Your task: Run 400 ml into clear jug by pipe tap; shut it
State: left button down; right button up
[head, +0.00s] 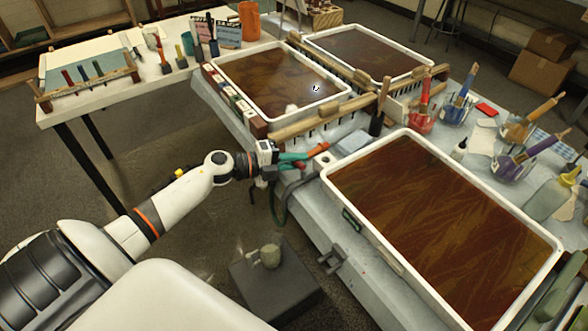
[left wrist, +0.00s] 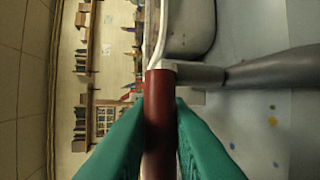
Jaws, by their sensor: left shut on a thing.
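My left gripper (head: 302,160), with green fingers, is at the left corner of the near marbling tray (head: 345,213). It is shut on a red lever (head: 319,148), which looks like the pipe tap's handle. In the left wrist view the lever (left wrist: 160,110) stands between the green fingers (left wrist: 160,150), with a grey pipe (left wrist: 215,75) beyond it. A small greyish jug (head: 266,257) with a handle stands upright on a dark block (head: 275,284) below the table's edge. Its level and marks are too small to read. I see no clear stream. My right gripper is out of view.
A dark hose (head: 279,207) hangs by the table edge beneath my left gripper. Two more trays (head: 300,117) (head: 407,78) lie farther back. Pots with brushes (head: 421,121) and bottles crowd the right side. A side table (head: 140,82) stands at the back left. Floor around the block is clear.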

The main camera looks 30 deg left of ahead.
pick_arm(q)
jog(key=c, duration=1.4)
grip_release()
jog(key=shift+o, duration=0.2)
jog(key=v, duration=1.2)
jog(key=shift+c, duration=0.4)
